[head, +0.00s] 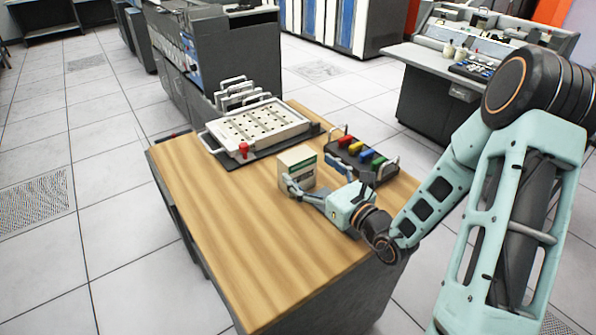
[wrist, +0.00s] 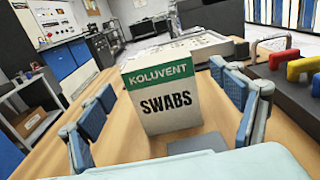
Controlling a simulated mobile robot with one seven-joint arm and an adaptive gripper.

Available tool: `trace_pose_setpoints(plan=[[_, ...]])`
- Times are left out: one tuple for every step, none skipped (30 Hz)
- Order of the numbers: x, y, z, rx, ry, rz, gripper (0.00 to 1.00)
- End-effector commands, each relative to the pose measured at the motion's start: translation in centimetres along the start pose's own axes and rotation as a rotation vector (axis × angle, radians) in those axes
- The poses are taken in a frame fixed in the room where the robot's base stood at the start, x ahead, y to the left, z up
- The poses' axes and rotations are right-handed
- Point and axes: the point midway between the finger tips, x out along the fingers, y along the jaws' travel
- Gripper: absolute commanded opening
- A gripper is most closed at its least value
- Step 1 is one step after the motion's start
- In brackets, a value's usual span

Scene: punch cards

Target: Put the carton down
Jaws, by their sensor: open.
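The carton (head: 297,165) is a small white box with a green band. It stands upright on the wooden table (head: 215,230), near its right side. In the wrist view the carton (wrist: 168,98) reads "KOLUVENT SWABS" and fills the middle. My gripper (head: 300,188) is open at the near side of the carton. In the wrist view the blue-padded fingers of my gripper (wrist: 168,112) stand to the left and right of the carton, with gaps visible on both sides. The carton's underside contact is partly hard to see.
A white punched tray with handles (head: 258,126) lies on a dark base behind the carton. A dark rack with red, yellow, green and blue handles (head: 361,155) stands close to its right. The table's left and front areas are clear. A grey machine (head: 235,50) stands behind the table.

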Motion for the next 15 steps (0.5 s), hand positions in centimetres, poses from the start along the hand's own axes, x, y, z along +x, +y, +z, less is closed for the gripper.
trace_pose_setpoints(plan=[[0.5,0.1,0.1,-0.001,-0.001,0.001,0.85],[0.8,0.1,0.1,-0.001,-0.001,0.002,0.85],[1.3,0.2,0.2,-0.001,-0.001,0.003,0.85],[1.8,0.2,0.2,-0.001,-0.002,0.003,0.85],[2.3,0.2,0.3,-0.001,-0.002,0.002,0.85],[2.9,0.3,0.4,-0.001,-0.002,0.003,0.85],[3.4,0.4,0.4,-0.001,-0.002,0.003,0.85],[3.8,0.3,0.4,-0.001,-0.002,0.001,0.85],[4.2,0.3,0.3,-0.001,-0.001,0.001,0.85],[4.5,0.3,0.3,-0.001,0.000,0.001,0.85],[4.8,0.3,0.3,-0.001,0.000,0.001,0.85],[5.0,0.3,0.4,0.000,0.000,0.000,0.85],[5.1,0.3,0.4,0.000,0.000,0.000,0.85],[5.2,0.3,0.4,0.000,0.000,-0.001,0.85],[5.2,0.3,0.4,0.000,0.000,-0.001,0.85]])
